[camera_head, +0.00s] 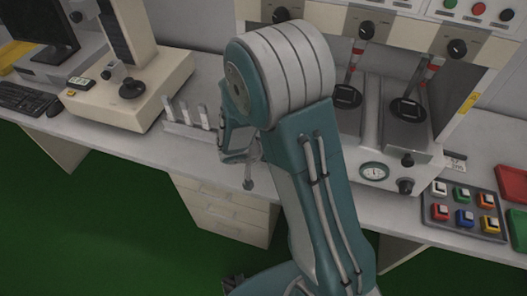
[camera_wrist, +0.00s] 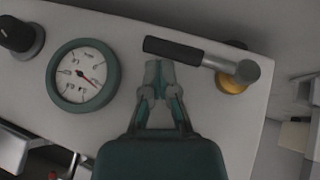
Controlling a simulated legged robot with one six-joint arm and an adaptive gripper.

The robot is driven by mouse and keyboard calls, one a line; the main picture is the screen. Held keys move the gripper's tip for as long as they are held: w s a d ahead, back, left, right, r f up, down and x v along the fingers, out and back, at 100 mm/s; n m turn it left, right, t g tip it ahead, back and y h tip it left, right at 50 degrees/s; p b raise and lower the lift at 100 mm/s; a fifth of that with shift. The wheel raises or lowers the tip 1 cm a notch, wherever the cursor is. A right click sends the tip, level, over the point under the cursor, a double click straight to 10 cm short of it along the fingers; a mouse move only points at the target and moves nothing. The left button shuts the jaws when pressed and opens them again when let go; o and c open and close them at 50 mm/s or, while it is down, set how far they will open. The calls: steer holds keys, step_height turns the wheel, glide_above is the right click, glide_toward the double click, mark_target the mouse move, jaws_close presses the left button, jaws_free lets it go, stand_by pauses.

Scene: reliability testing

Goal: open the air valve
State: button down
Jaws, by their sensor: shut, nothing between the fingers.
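The air valve shows in the wrist view as a metal lever with a black grip (camera_wrist: 172,50) on a yellow base (camera_wrist: 231,84). The lever lies roughly crosswise in the picture, its grip pointing left, on a pale panel right of a round gauge. My gripper (camera_wrist: 160,68) is shut and empty. Its fingertips are just below the black grip in the picture; I cannot tell whether they touch it. In the head view my arm blocks the valve from sight.
The gauge (camera_wrist: 84,75) has a teal rim, with a black knob (camera_wrist: 20,36) beyond it. In the head view the gauge (camera_head: 374,171) sits on the front of the test machine. A coloured button box (camera_head: 466,203) stands right, and a rack of pale pieces (camera_head: 190,125) left.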

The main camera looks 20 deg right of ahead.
steer(key=v, duration=1.2)
steer(key=s+d+r+n+t+y, duration=0.1)
steer(key=s+d+r+n+y, duration=0.1)
steer(key=s+r, duration=0.6)
steer(key=s+d+r+n+t+y, duration=0.1)
steer(key=s+r+n+y, duration=0.3)
steer(key=s+r, duration=0.4)
steer(key=shift+s+d+r+y, duration=0.3)
steer(key=shift+d+r+y, duration=0.15)
steer(key=shift+d, duration=0.1)
stand_by(0.4)
